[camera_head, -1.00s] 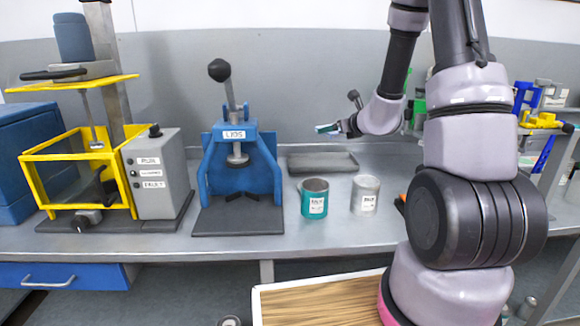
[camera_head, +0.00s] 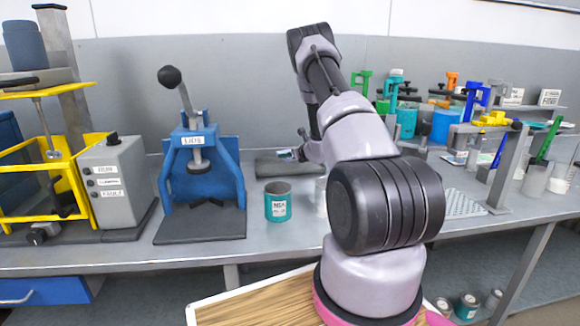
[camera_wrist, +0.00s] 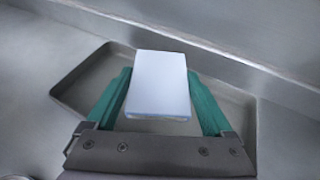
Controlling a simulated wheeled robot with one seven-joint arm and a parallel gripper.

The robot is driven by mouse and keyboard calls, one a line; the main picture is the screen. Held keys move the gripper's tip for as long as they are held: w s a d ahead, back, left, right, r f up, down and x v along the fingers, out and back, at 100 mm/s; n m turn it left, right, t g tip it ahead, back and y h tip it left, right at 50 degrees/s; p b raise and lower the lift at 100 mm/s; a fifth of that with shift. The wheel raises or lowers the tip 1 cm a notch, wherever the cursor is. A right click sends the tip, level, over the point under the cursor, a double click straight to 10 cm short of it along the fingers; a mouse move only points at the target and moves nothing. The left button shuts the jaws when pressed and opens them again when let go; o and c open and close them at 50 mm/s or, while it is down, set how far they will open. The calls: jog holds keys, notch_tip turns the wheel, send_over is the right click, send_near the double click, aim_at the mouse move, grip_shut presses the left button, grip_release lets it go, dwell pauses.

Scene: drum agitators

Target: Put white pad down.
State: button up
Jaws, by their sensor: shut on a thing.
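The white pad (camera_wrist: 160,82) is a pale rectangular block in the wrist view. My gripper (camera_wrist: 160,100) is shut on it, with a teal finger along each side. Pad and gripper are over a shallow grey tray (camera_wrist: 78,82), whose rim shows around them; I cannot tell how high above its floor the pad is. In the head view my gripper (camera_head: 290,154) is small and at the left end of my arm, in front of the tray (camera_head: 266,168), and the pad can hardly be made out there.
A teal can (camera_head: 277,203) stands on the bench in front of the tray, with a pale can (camera_head: 320,196) partly behind my arm. A blue lid press (camera_head: 200,180) is to the left. Racks with coloured tools and a perforated plate (camera_head: 462,204) are at the right.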

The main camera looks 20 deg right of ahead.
jog(key=shift+f, duration=2.3)
jog(key=shift+f, duration=0.15)
jog(key=o, duration=1.3)
jog(key=shift+c, duration=0.2)
